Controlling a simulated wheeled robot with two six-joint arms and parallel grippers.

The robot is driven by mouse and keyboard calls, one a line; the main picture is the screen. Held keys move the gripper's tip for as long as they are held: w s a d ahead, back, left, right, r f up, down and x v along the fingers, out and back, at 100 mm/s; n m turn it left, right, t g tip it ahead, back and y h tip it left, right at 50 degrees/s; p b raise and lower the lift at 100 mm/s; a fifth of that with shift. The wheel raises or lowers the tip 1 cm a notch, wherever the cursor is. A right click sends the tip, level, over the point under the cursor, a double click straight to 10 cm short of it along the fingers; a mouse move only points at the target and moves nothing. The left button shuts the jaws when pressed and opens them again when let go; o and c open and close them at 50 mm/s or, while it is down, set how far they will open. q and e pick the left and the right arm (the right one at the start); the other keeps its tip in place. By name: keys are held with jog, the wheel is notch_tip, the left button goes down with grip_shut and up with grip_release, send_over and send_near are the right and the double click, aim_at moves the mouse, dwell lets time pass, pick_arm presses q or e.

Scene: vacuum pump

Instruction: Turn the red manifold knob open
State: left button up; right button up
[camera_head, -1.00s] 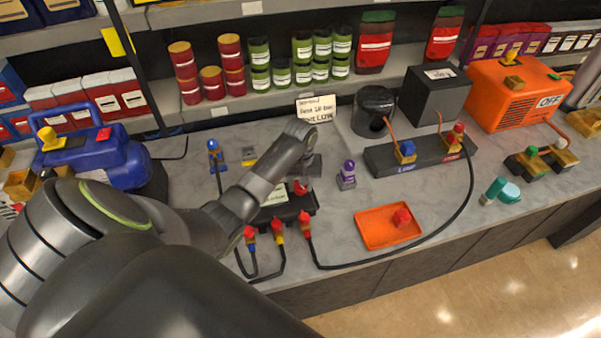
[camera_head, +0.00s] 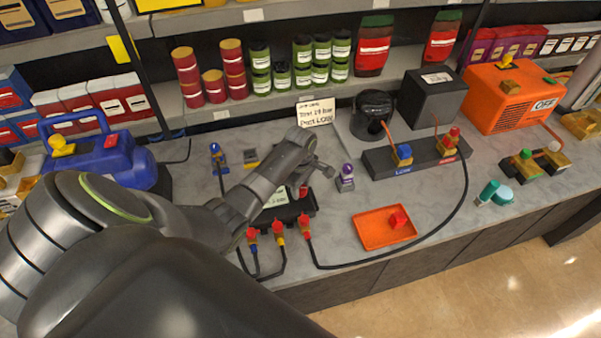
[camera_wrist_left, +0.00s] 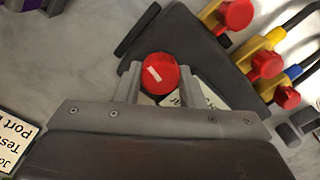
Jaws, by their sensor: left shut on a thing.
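The black manifold (camera_head: 285,213) lies on the grey counter with a pale label on top. Its red knob (camera_head: 304,191) shows just under my left gripper (camera_head: 308,180) in the head view. In the left wrist view the round red knob (camera_wrist_left: 159,73), with a white mark on its top, sits between the two fingers of my left gripper (camera_wrist_left: 153,84). The fingers are shut on it. Part of the manifold (camera_wrist_left: 195,50) is hidden by the gripper and arm. My right gripper is not in view.
Several hose fittings with red tops (camera_head: 278,228) stand along the manifold's front edge, with black hoses. A purple-topped fitting (camera_head: 345,178) stands close on the right. An orange tray (camera_head: 365,228) is at the front. A white sign (camera_head: 315,112) stands behind.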

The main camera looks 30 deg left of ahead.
pick_arm(q)
jog(key=shift+n, duration=1.3)
jog(key=o, duration=1)
jog(key=shift+w+r, duration=0.1)
